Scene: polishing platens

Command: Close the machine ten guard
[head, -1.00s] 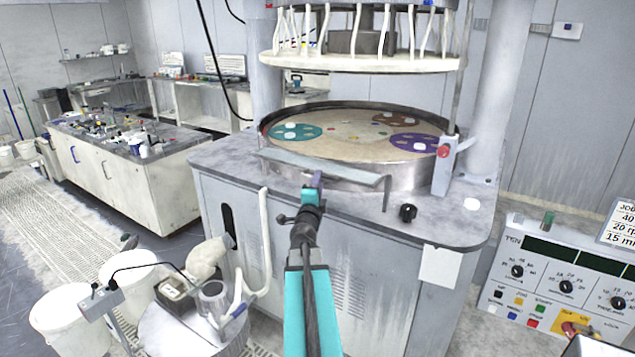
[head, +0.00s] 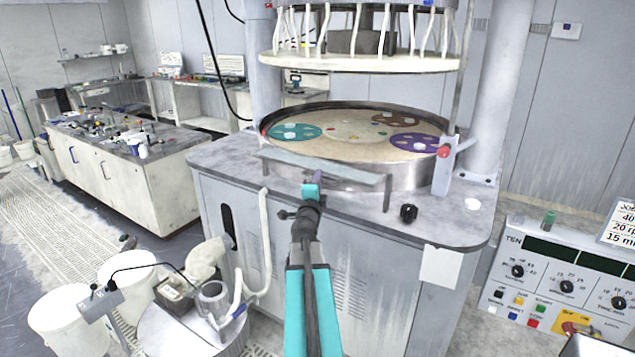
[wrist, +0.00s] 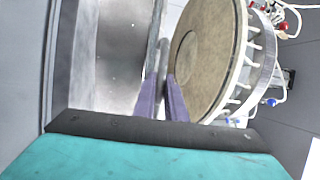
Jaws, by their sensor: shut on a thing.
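The guard (head: 345,172) appears to be a long, flat grey bar along the front of the round metal basin of the machine, with a post at its right end. My gripper (head: 318,177) is at the middle of its front edge. In the wrist view my gripper's purple fingers (wrist: 161,98) are shut on a thin grey edge, which I take to be the guard (wrist: 154,50). The exact contact is partly hidden by the fingers. The control panel (head: 565,270) at the right carries a label that seems to read TEN.
The platen (head: 345,148) holds teal, brown and purple carriers. A white upper plate (head: 360,62) with hoses hangs above it. A red-knobbed post (head: 444,165) and a black knob (head: 408,213) stand near the guard's right end. White buckets (head: 68,318) stand at lower left.

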